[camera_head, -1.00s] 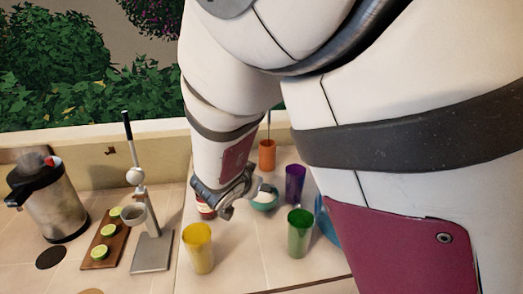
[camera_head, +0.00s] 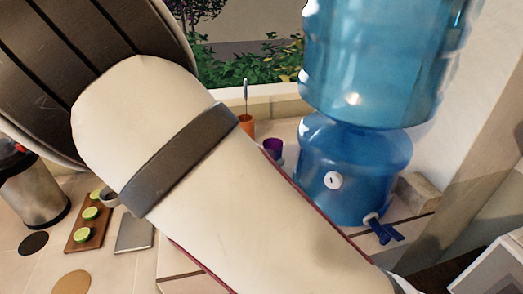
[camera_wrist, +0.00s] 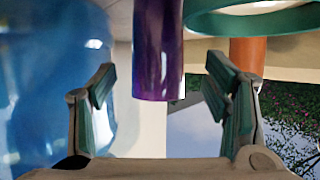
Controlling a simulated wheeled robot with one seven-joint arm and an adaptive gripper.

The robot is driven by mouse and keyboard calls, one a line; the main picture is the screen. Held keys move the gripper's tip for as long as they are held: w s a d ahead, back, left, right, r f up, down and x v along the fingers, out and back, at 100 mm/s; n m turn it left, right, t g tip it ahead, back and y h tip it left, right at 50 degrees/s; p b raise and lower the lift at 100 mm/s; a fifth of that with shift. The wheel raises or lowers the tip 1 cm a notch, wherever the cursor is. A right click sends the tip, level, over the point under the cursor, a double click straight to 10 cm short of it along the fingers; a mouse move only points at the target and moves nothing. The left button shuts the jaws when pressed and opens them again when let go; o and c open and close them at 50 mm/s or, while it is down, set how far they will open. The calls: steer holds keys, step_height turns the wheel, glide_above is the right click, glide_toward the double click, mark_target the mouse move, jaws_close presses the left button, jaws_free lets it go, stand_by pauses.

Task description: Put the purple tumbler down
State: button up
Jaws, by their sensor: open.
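The purple tumbler (camera_head: 273,147) shows in the head view behind my arm, left of the blue water dispenser; only its upper part is visible and its base is hidden. In the wrist view the purple tumbler (camera_wrist: 158,50) hangs down from the top edge, in line with the gap between my fingers. My gripper (camera_wrist: 162,88) is open, with clear space between each finger and the tumbler. I cannot tell how deep the tumbler lies between the fingers. In the head view my arm hides the gripper.
The water dispenser (camera_head: 345,185) stands close right of the tumbler. An orange cup (camera_head: 247,125) stands behind it to the left. A teal rim (camera_wrist: 262,20) is near the right finger. A board with lime halves (camera_head: 88,232) and a metal pot (camera_head: 38,190) are far left.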

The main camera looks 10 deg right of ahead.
steer(key=shift+f+x, duration=0.1)
steer(key=shift+x, duration=1.25)
steer(key=shift+f+x, duration=0.15)
steer(key=shift+x, duration=1.15)
steer(key=shift+s, duration=0.15)
steer(key=shift+c, duration=0.6)
steer(key=c, duration=1.3)
steer(key=shift+c, duration=0.8)
steer(key=shift+r, duration=0.15)
